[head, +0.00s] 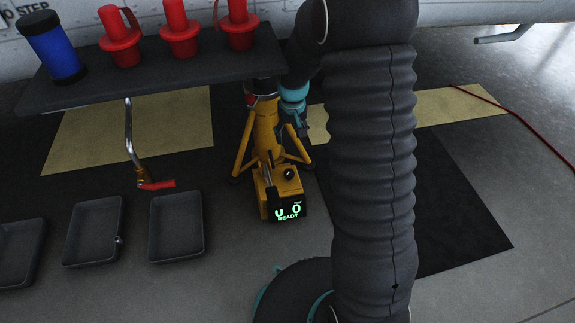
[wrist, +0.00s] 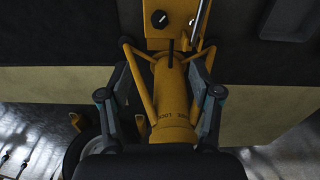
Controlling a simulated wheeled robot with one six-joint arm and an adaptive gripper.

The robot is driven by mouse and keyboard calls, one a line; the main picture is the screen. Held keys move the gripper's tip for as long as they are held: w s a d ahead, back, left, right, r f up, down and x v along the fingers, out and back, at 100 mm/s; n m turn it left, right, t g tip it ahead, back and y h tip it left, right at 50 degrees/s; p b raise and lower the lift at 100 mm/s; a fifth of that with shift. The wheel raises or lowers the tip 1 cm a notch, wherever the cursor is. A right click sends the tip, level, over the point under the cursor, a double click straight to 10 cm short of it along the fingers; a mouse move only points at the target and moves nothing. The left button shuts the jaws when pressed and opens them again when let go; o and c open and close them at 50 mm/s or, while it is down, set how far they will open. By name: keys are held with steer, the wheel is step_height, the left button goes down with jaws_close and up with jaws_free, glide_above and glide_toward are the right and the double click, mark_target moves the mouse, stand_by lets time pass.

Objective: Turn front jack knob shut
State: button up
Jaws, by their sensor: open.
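The yellow jack (head: 266,135) stands on splayed legs beneath the dark shelf in the head view. Its base box carries a black knob (head: 289,173) with a small light mark, and a lit display (head: 288,212) whose lower line says READY. In the wrist view the knob (wrist: 159,18) is at the top, beyond the fingers. My gripper (wrist: 160,72) is open, with one finger on each side of the jack's yellow column (wrist: 172,105). Nothing is seen gripped, and I cannot tell whether the fingers touch the column. In the head view my arm hides part of the gripper.
The shelf (head: 180,82) above the jack holds a blue cylinder (head: 52,47) and several red plugs. A metal handle with a red grip (head: 156,185) hangs below it. Grey trays (head: 176,254) lie at left. A red cable (head: 520,118) runs across the floor at right.

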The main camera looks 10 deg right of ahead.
glide_toward(289, 172)
steer(key=shift+g, duration=0.4)
steer(key=f, duration=0.3)
steer(key=f+b, duration=0.1)
steer(key=f, duration=0.5)
steer(key=shift+w+f, duration=0.2)
steer(key=shift+w, duration=0.15)
steer(key=c, duration=1.1)
steer(key=shift+b, duration=0.3)
steer(key=shift+c, duration=0.2)
